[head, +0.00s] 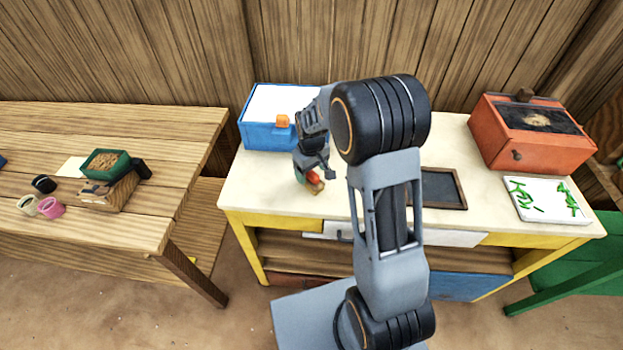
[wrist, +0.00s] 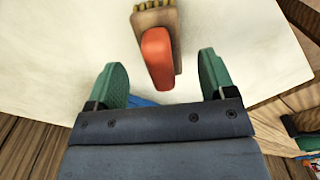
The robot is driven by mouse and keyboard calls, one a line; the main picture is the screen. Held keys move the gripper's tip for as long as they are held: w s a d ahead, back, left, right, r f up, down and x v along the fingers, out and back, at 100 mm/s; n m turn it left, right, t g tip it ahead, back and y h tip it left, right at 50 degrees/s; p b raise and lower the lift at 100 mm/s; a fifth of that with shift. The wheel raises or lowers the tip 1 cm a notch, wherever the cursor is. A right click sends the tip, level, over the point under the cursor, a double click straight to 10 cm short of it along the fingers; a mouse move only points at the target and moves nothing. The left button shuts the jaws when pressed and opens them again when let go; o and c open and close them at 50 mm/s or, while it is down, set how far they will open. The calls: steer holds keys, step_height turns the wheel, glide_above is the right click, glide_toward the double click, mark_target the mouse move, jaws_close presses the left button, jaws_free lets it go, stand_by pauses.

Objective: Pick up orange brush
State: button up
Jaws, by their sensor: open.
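The orange brush (wrist: 156,55) lies on the cream table top, with an orange handle, a brown wooden head and yellowish bristles at the top of the wrist view. In the head view the brush (head: 314,179) shows only partly, below my gripper (head: 311,172). In the wrist view my gripper (wrist: 163,82) is open, with its two green fingers apart. The orange handle points in between the fingers and touches neither in the picture. The exact height of the fingers above the table is hard to tell.
On the cream table (head: 265,185), a blue box (head: 262,136) stands behind my gripper. A dark framed tray (head: 440,188), a white board with green marks (head: 547,200) and a red oven-like box (head: 530,135) are to the right. A wooden table (head: 150,225) stands left.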

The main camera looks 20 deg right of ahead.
mark_target(311, 179)
steer(key=shift+f+p, duration=0.3)
steer(key=shift+f, duration=1.75)
steer(key=c, duration=1.1)
steer(key=shift+c, duration=0.2)
steer(key=shift+r, duration=0.15)
steer(key=shift+r, duration=0.6)
steer(key=s+a+r+b, duration=0.1)
steer(key=s+a+r, duration=0.1)
steer(key=s+r, duration=0.3)
steer(key=s+a+r+b, duration=0.1)
steer(key=s+a+r, duration=0.1)
steer(key=s+r, duration=0.4)
steer(key=shift+s+a+r, duration=0.3)
steer(key=shift+s, duration=0.9)
